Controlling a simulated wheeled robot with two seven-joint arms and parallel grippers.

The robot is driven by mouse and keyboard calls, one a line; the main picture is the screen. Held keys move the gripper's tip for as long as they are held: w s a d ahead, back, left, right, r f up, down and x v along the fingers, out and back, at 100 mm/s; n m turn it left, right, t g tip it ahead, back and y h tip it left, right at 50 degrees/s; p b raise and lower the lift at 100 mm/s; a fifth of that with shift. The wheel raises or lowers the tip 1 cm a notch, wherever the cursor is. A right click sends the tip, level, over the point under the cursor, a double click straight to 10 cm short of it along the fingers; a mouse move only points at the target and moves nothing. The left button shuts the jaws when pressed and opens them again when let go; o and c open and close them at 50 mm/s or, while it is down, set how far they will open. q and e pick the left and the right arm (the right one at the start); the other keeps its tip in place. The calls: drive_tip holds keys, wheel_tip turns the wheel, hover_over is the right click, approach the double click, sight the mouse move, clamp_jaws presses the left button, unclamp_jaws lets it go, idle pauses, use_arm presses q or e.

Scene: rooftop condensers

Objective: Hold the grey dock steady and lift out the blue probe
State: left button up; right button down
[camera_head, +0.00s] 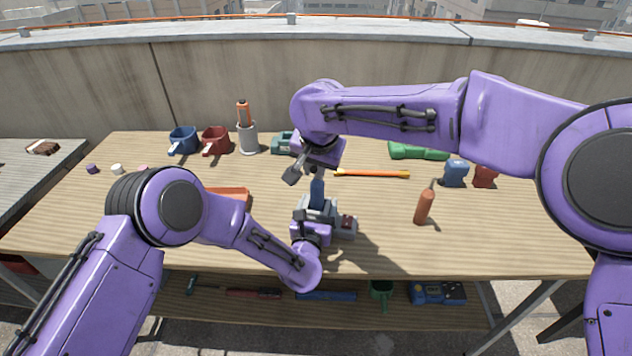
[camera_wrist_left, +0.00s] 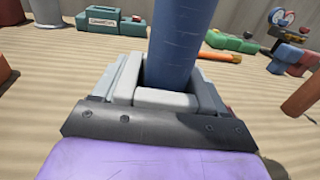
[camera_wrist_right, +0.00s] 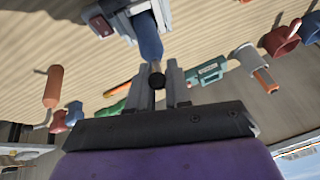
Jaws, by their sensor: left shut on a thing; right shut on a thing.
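The grey dock (camera_head: 341,230) stands on the table in front of me. The blue probe (camera_head: 317,194) rises upright from its socket; in the left wrist view the probe's (camera_wrist_left: 181,45) lower end sits inside the dock's (camera_wrist_left: 122,80) raised rim. My left gripper (camera_head: 313,213) is shut on the dock from the near side; its fingertips are partly hidden. My right gripper (camera_head: 317,173) is above the dock, shut on the probe's top end. In the right wrist view its fingers (camera_wrist_right: 158,78) flank the dark round tip of the probe (camera_wrist_right: 148,38).
Blue (camera_head: 183,140) and red (camera_head: 215,140) mugs and a grey holder (camera_head: 248,138) stand at the back left. An orange tray (camera_head: 232,192) is partly behind my left arm.

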wheel_tip(320, 180, up, 9)
drive_tip(key=shift+r, duration=0.15)
use_arm(q)
drive_tip(key=o, duration=1.3)
drive_tip(key=shift+s, duration=0.1)
drive_tip(key=s, duration=0.2)
drive_tip(key=s+a+p, duration=0.1)
drive_tip(key=s, duration=0.5)
drive_tip(key=shift+a+p, duration=0.15)
drive_tip(key=shift+p, duration=0.25)
drive_tip(key=shift+s+a, duration=0.1)
drive_tip(key=shift+s, duration=0.3)
use_arm(e)
drive_tip(key=shift+r, duration=0.9)
use_arm(q)
drive_tip(key=shift+f, duration=0.1)
use_arm(e)
drive_tip(key=shift+f, duration=0.1)
